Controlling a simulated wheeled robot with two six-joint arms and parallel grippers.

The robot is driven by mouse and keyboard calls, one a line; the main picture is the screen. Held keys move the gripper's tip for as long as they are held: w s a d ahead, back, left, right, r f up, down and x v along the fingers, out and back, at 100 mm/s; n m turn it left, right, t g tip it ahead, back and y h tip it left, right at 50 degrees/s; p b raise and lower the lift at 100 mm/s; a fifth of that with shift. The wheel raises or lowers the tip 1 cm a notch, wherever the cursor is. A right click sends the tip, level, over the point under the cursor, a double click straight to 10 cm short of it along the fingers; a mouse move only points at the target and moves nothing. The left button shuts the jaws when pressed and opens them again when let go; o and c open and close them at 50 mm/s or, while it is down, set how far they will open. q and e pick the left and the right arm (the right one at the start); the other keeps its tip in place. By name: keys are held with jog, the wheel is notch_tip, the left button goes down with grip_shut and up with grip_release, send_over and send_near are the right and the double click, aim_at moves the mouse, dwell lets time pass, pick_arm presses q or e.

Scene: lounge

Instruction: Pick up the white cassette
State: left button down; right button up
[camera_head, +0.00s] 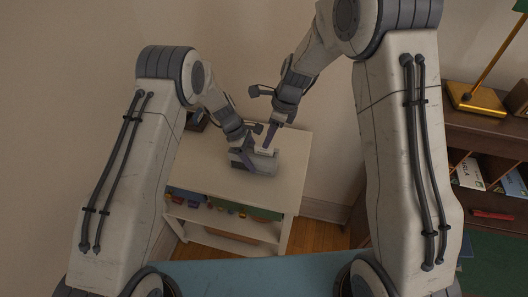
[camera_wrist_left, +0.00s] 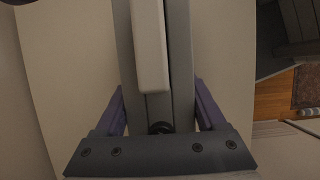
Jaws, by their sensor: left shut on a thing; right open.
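A grey box-like holder (camera_head: 262,165) stands on the small cream table. The white cassette (camera_head: 266,151) shows as a small pale piece at its top. In the left wrist view the cassette (camera_wrist_left: 150,45) is a long white strip along the grey holder (camera_wrist_left: 181,60). My left gripper (camera_head: 244,156) is down at the holder's left end. Its purple fingers (camera_wrist_left: 158,115) lie on both sides of the grey body, shut on it. My right gripper (camera_head: 270,136) is open just above and behind the holder, close to the cassette; its fingertips are small and partly unclear.
The cream table (camera_head: 218,177) has free room left of the holder and a lower shelf with small coloured items (camera_head: 210,203). A dark object (camera_head: 196,120) sits at its back left corner. A brown bookcase (camera_head: 490,130) with a brass lamp (camera_head: 474,98) stands at right.

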jog(key=x, duration=0.5)
jog(key=shift+f, duration=0.1)
grip_shut()
jog(key=shift+w+r, duration=0.1)
jog(key=shift+r, duration=0.35)
jog(key=s+a+r, duration=0.1)
jog(key=s+a, duration=0.1)
jog(key=s, duration=0.6)
jog(key=s+a+r, duration=0.1)
jog(key=s+a, duration=0.2)
jog(key=s, duration=0.6)
jog(key=shift+s+a+r, duration=0.15)
jog(key=shift+a+r, duration=0.15)
